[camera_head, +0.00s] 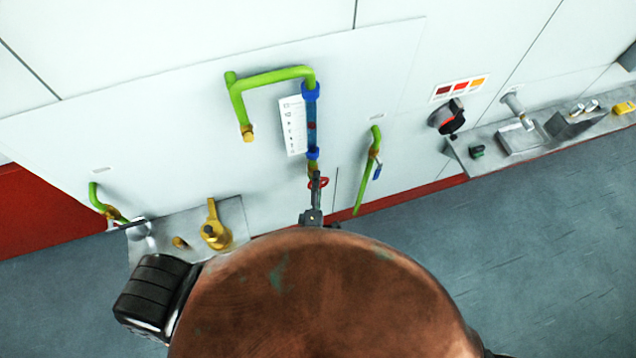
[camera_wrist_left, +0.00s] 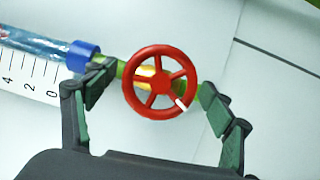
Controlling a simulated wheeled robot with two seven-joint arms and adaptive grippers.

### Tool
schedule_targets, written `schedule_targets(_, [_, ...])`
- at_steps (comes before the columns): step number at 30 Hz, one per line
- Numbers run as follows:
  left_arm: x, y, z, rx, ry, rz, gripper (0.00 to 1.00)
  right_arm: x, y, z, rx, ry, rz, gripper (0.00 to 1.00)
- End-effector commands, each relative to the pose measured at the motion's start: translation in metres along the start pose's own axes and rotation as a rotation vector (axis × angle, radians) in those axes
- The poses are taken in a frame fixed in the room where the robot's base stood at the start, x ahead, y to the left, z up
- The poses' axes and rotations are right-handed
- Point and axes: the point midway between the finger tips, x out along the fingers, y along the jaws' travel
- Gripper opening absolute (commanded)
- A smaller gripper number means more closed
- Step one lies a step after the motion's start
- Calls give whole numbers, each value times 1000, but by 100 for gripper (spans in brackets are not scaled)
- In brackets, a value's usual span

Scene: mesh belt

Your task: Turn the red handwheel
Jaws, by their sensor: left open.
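The red handwheel (camera_wrist_left: 160,84) fills the middle of the left wrist view. It has several spokes, a round hub and a white mark on its lower right rim. It sits in front of a green pipe with a yellow fitting behind it. My left gripper (camera_wrist_left: 156,79) is open, with one finger to each side of the wheel; I see no clear contact. In the head view the wheel (camera_head: 322,183) shows small below the blue sight tube, partly covered by my left gripper (camera_head: 315,190). My right gripper is not in view.
A blue-ended sight tube (camera_head: 311,120) runs above the wheel, beside a white scale plate (camera_head: 293,126). A green pipe with a blue lever (camera_head: 377,171) is to the right, a yellow valve (camera_head: 213,228) to the left. A copper-coloured rounded surface (camera_head: 320,300) hides the bottom centre.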

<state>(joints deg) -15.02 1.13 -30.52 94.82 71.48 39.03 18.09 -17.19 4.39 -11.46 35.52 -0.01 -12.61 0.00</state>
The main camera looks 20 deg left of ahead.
Motion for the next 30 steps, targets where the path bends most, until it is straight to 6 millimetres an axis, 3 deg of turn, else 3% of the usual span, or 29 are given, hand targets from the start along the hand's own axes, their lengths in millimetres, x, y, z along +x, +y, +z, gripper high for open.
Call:
schedule_targets(9, [-9, -1, -1, 0, 0, -1, 76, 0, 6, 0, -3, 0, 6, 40])
schedule_targets(22, [-92, -1, 0, 1, 0, -2, 76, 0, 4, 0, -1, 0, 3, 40])
schedule_targets(30, [-118, 0, 0, -1, 0, 0, 76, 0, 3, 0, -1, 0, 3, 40])
